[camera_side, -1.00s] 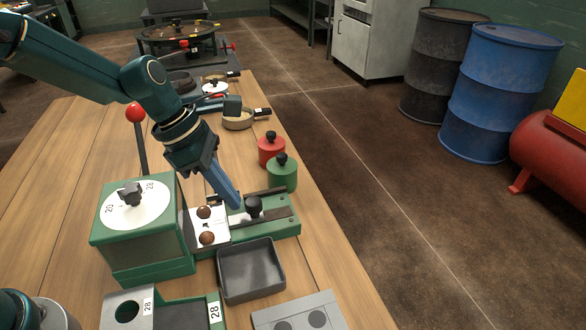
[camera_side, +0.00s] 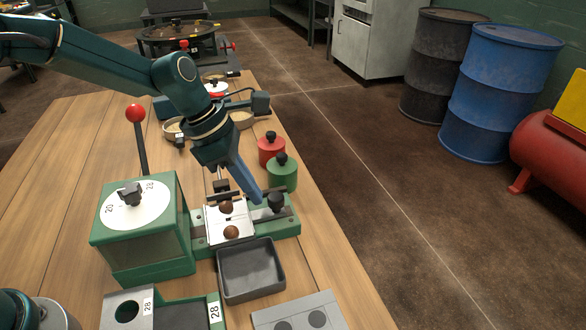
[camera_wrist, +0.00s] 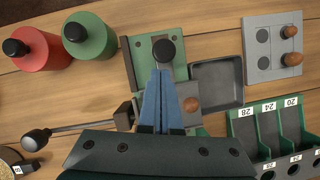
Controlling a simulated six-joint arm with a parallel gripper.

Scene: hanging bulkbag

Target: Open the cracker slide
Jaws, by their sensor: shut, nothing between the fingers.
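The cracker (camera_side: 150,245) is a green machine with a white dial and a red-knobbed lever, in the side view. Its slide, a pale plate (camera_side: 216,228) with two brown nuts (camera_side: 231,232), lies on the green rail base (camera_side: 290,226), drawn out to the right of the housing. The slide's black knob (camera_side: 276,201) stands upright at its right end and also shows in the wrist view (camera_wrist: 164,49). My gripper (camera_side: 258,196) is shut and empty, its blue fingertips on the housing side of the knob, touching or very close. In the wrist view the fingers (camera_wrist: 157,95) hide part of the slide.
A dark tray (camera_side: 250,270) sits in front of the rail. Green (camera_side: 282,174) and red (camera_side: 270,149) knobbed canisters stand just behind it. A grey plate with round spots (camera_side: 300,315) and a numbered green bin (camera_side: 175,310) are at the front. The table's right edge is close.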

